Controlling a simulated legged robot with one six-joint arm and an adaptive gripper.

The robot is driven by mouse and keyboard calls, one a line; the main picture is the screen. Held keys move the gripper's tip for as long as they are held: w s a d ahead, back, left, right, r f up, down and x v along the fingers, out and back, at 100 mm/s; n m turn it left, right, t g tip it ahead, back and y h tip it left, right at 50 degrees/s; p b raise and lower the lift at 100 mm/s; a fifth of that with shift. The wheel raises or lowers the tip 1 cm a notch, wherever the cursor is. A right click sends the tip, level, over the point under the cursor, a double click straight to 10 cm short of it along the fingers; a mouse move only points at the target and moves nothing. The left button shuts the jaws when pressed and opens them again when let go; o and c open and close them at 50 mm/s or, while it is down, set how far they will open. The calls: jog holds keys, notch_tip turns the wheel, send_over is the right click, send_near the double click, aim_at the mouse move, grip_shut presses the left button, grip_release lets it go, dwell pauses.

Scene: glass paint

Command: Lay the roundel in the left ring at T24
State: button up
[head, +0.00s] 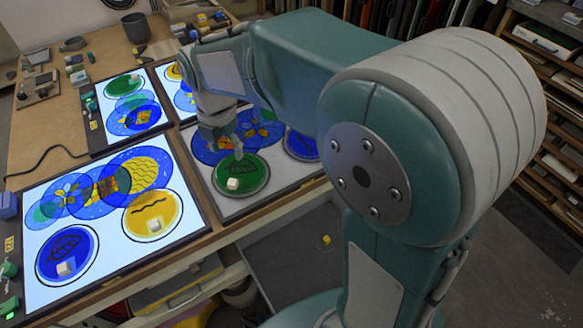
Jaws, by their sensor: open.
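A green roundel (253,174) with a dark leaf drawing and a small white cube-like knob (233,184) lies at the front left of the unlit grey panel (290,185). A ring outline shows around its edge. My gripper (238,153) is open, pointing down just behind and above the knob, with nothing visible in it. A blue roundel (300,146) lies to the right on the same panel, partly hidden by my arm. I cannot read any T24 label.
The lit panel (115,262) at front left holds a blue roundel (53,262), a yellow roundel (166,217) and overlapping discs. Another lit panel (107,146) stands behind it. A small yellow piece (326,240) lies on a lower grey surface. A mug (136,28) stands at the back.

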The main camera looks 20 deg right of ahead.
jog(key=s+d+r+m+t, duration=0.2)
jog(key=s+d+m, duration=0.3)
jog(key=m, duration=0.9)
jog(key=s+d+r+m+t, duration=0.3)
jog(key=s+d+m, duration=0.3)
jog(key=s+m, duration=0.6)
jog(key=shift+d+r+m, duration=0.25)
jog(key=shift+d+m, duration=0.05)
jog(key=shift+m, duration=0.6)
